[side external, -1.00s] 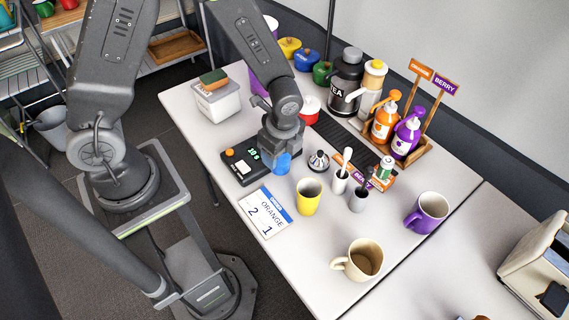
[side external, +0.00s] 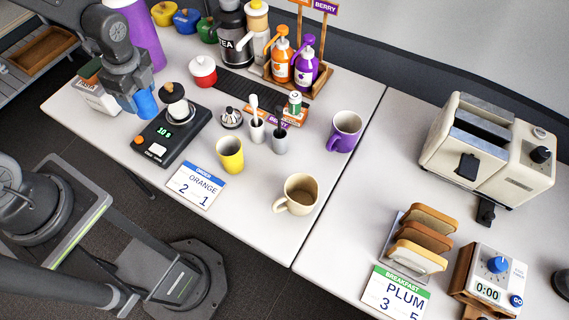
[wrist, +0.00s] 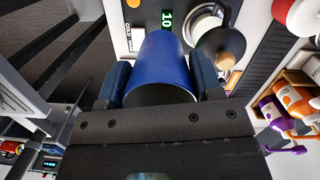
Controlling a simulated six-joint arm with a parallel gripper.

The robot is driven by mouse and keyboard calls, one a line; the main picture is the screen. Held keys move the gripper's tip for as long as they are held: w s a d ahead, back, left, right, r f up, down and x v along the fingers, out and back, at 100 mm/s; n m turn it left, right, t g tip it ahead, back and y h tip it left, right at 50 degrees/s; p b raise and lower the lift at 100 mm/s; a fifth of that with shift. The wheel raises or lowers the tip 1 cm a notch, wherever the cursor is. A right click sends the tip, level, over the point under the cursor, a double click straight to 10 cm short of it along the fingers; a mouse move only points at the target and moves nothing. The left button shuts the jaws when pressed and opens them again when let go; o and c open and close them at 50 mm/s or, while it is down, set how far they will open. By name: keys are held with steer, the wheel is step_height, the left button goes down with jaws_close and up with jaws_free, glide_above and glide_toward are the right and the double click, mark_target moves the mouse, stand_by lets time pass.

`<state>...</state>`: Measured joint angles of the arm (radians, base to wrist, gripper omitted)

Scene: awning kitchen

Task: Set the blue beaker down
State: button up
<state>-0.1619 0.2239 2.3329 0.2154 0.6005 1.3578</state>
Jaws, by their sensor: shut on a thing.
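The blue beaker (side external: 147,104) is held between the fingers of my gripper (side external: 138,94), beside the left end of the black scale (side external: 158,148). In the wrist view the blue beaker (wrist: 160,65) fills the space between the two fingers of my gripper (wrist: 162,82), its open rim towards the camera. I cannot tell whether its base touches anything. The scale's green display reads about 10.
A yellow cup (side external: 230,155), an order card (side external: 195,186) and a tan mug (side external: 299,194) stand nearer the front.

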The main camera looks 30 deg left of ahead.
step_height(320, 180, up, 11)
steer(key=w+d+r+m, duration=0.1)
steer(key=w+d+m, duration=0.6)
steer(key=w+d, duration=0.4)
steer(key=w+d+f+m+t+h, duration=0.15)
steer(key=d+m, duration=0.95)
steer(key=d, duration=1.8)
step_height(320, 180, down, 11)
steer(key=shift+s+d+f, duration=0.55)
steer(key=shift+d+f, duration=1.1)
steer(key=shift+f, duration=0.15)
steer(key=shift+s+d+f, duration=0.55)
steer(key=shift+d+f, duration=1.15)
steer(key=shift+f, duration=0.1)
steer(key=shift+s+d+f, duration=0.55)
steer(key=shift+d+f, duration=1.1)
steer(key=shift+f, duration=0.15)
